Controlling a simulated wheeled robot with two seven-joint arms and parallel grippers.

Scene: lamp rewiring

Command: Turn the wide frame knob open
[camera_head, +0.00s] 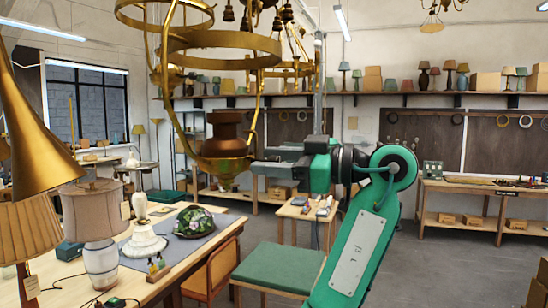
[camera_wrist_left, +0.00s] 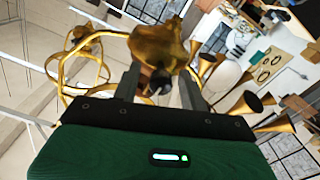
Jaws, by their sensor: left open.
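A brass lamp frame (camera_head: 222,42) with wide rings and curved arms hangs in the upper middle of the head view. At its bottom are a brown turned piece (camera_head: 222,128) and a brass cup (camera_head: 222,152). My left gripper (camera_head: 254,166) reaches in from the right, with its tips close to the cup's right side. In the left wrist view the open fingers (camera_wrist_left: 160,78) stand either side of a dark round knob-like part (camera_wrist_left: 159,82) below the brass body (camera_wrist_left: 158,42). I cannot tell whether the fingers touch it. My right gripper is not in view.
A wooden bench (camera_head: 165,285) at the lower left holds a shaded lamp (camera_head: 92,212), a white lamp base and a patterned glass shade (camera_head: 193,221). A large brass cone (camera_head: 28,120) fills the left edge. Floor at right is clear.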

